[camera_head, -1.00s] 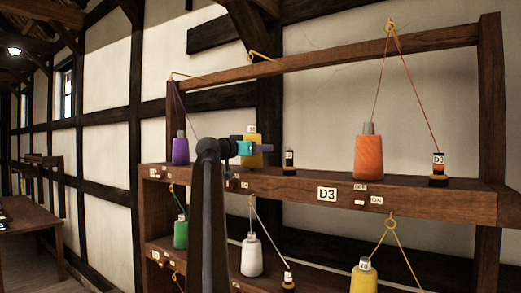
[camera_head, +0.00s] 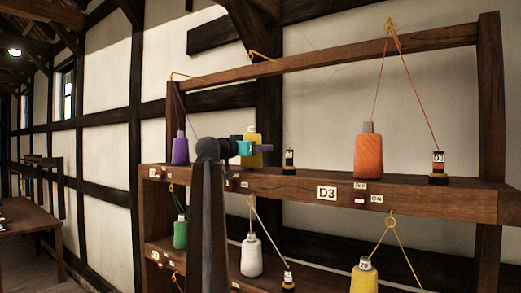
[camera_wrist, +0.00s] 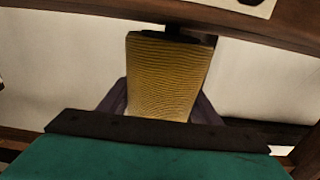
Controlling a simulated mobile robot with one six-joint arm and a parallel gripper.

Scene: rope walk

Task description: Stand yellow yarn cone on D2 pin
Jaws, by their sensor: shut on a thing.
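The yellow yarn cone (camera_head: 253,136) is upright at the top shelf, left of centre in the head view. My gripper (camera_head: 254,148) reaches it from the left and is shut on it. In the wrist view the cone (camera_wrist: 167,75) fills the middle between the fingers, its wide end toward the shelf edge at the top of the picture. A dark part (camera_wrist: 185,35) shows just past that wide end; I cannot tell whether it is the D2 pin or whether the cone rests on it. The D2 label cannot be read.
On the top shelf (camera_head: 270,183), a purple cone (camera_head: 180,150) stands to the left. A small dark bobbin (camera_head: 289,161), an orange cone (camera_head: 368,155) and the D3 bobbin (camera_head: 438,166) stand to the right. Threads run up to the rail (camera_head: 330,55). More cones stand below.

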